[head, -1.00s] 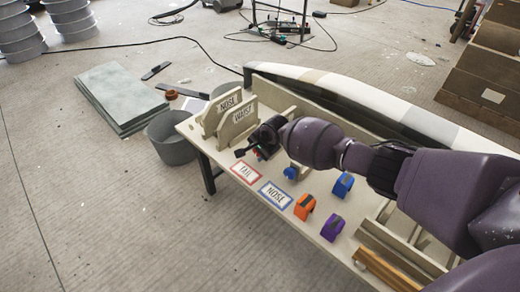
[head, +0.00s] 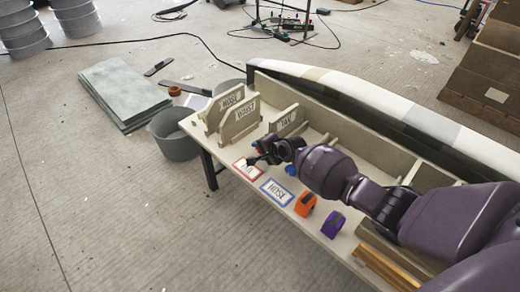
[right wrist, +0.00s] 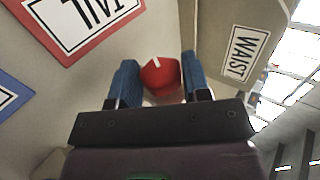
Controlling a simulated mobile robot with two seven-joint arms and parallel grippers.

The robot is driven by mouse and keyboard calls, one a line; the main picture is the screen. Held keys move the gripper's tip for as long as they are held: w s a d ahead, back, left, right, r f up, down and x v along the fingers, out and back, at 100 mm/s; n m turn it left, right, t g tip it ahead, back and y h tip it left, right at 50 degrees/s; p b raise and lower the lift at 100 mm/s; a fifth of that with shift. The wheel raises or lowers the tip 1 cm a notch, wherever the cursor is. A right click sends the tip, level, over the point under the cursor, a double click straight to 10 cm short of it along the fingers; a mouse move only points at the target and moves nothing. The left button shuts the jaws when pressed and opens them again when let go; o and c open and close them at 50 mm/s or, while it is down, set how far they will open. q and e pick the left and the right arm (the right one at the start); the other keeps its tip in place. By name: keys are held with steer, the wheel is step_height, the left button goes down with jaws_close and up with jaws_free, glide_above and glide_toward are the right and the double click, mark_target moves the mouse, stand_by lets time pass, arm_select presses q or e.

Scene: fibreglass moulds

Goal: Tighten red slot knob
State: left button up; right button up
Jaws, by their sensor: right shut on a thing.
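The red slot knob (right wrist: 160,77) is round with a short white line on its top edge. In the right wrist view it sits between the two blue fingertips of my right gripper (right wrist: 161,72), which is shut on it. A narrow gap seems to show beside the right finger. In the head view my right gripper (head: 262,157) is low over the front of the bench, at the red-bordered TAIL label (head: 246,168). The knob is mostly hidden there by the gripper. My left gripper is not in view.
The bench (head: 228,178) holds upright NOSE (head: 231,99), WAIST (head: 240,126) and TAIL (head: 287,121) boards behind the gripper. A blue knob (head: 291,170), a blue-bordered NOSE label (head: 277,192), an orange block (head: 305,205) and a purple block (head: 333,224) lie nearby. A grey bucket (head: 176,140) stands left.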

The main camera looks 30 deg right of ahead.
steer(key=shift+f, duration=0.1)
steer(key=shift+a, duration=0.1)
stand_by(0.3)
steer(key=o, duration=0.9)
